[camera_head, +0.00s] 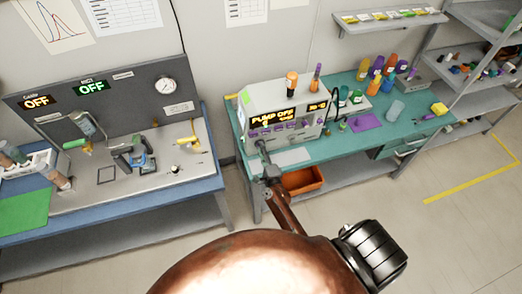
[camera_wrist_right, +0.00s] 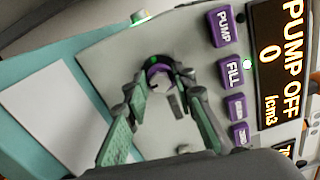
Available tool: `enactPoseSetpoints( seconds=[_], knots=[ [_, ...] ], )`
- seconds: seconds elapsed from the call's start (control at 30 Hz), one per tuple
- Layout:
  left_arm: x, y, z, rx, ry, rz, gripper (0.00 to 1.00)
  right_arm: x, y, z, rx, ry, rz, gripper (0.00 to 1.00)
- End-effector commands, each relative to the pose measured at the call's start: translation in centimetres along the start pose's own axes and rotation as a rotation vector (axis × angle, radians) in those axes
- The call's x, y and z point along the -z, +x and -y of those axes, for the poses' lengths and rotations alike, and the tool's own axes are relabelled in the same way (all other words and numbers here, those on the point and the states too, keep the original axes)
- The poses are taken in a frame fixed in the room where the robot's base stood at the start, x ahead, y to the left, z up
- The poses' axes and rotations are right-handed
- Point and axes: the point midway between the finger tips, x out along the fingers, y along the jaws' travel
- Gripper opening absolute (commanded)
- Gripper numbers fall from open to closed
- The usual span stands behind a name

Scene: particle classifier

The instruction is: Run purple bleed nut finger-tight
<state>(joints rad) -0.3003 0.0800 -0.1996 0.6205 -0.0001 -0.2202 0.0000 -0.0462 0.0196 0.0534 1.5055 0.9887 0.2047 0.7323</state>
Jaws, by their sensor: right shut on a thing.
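The purple bleed nut (camera_wrist_right: 158,72) shows as a purple ring on the pale front panel of the pump unit (camera_head: 285,97), partly hidden by my fingers. My right gripper (camera_wrist_right: 161,84) is shut on it, with a fingertip at each side. In the head view my right gripper (camera_head: 261,147) reaches the lower left of the unit's front, and the nut is too small to make out there. How far the nut is threaded on cannot be told. My left gripper is not in view.
Purple PUMP and FILL buttons (camera_wrist_right: 227,51) and a lit "PUMP OFF" display (camera_wrist_right: 282,55) sit close beside the nut. Bottles (camera_head: 372,85) and a purple mat (camera_head: 366,121) are on the teal bench. An orange bin (camera_head: 303,181) is below. Another workbench (camera_head: 200,160) stands at left.

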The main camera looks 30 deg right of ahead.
Motion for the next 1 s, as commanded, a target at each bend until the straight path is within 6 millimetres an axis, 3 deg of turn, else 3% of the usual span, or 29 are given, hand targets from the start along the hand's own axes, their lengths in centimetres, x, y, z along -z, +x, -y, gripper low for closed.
enactPoseSetpoints(
  seconds=[0.47, 0.5, 0.73, 1.0],
  knots=[
    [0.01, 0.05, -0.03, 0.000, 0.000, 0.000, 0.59, 0.11, -0.38, -0.65, -0.011, 0.015, -0.001, 0.00],
    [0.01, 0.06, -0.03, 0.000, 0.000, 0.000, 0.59, 0.11, -0.39, -0.66, -0.012, 0.015, -0.001, 0.25],
    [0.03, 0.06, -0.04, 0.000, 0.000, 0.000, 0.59, 0.00, -0.21, -0.42, -0.007, 0.014, 0.000, 0.41],
    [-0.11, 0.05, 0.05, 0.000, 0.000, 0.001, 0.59, -0.07, -0.14, -0.25, -0.004, 0.013, 0.001, 0.42]
  ],
)
